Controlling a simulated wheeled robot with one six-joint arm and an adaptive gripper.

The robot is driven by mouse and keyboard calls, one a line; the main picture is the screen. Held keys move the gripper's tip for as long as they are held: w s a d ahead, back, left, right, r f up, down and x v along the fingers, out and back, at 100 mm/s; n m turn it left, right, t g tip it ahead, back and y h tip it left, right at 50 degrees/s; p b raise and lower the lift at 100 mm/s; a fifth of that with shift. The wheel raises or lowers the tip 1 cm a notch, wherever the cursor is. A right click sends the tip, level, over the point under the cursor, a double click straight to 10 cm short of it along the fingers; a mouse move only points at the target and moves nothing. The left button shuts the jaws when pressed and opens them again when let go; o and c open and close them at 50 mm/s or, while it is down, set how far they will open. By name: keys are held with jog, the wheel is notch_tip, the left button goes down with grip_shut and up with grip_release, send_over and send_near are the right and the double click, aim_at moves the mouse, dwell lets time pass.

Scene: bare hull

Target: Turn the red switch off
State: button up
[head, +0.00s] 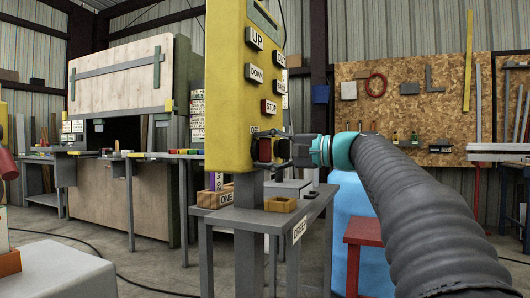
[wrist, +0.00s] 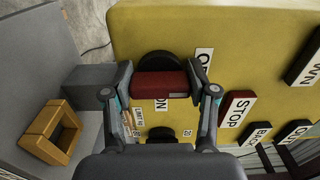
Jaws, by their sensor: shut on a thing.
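The red switch (head: 265,150) sits low on the face of a yellow control panel (head: 228,90). In the wrist view its red handle (wrist: 160,84) lies level across the picture, in front of a round black base (wrist: 158,61). An ON label (wrist: 162,103) shows just below the handle, and an OFF label (wrist: 204,58) is at its upper right. My gripper (head: 285,149) reaches the switch from the right in the head view. In the wrist view its fingers (wrist: 161,88) are shut on the two ends of the handle.
A STOP button (head: 268,107) and other labelled buttons are above the switch. A grey post (head: 248,225) carries the panel. A grey table (head: 315,210) with an open yellow-brown box (head: 280,204) is close below my gripper. A red stool (head: 366,232) stands under my arm.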

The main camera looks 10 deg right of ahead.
jog(key=o, duration=1.2)
jog(key=shift+a, duration=0.1)
jog(key=shift+c, duration=0.2)
jog(key=v, duration=1.2)
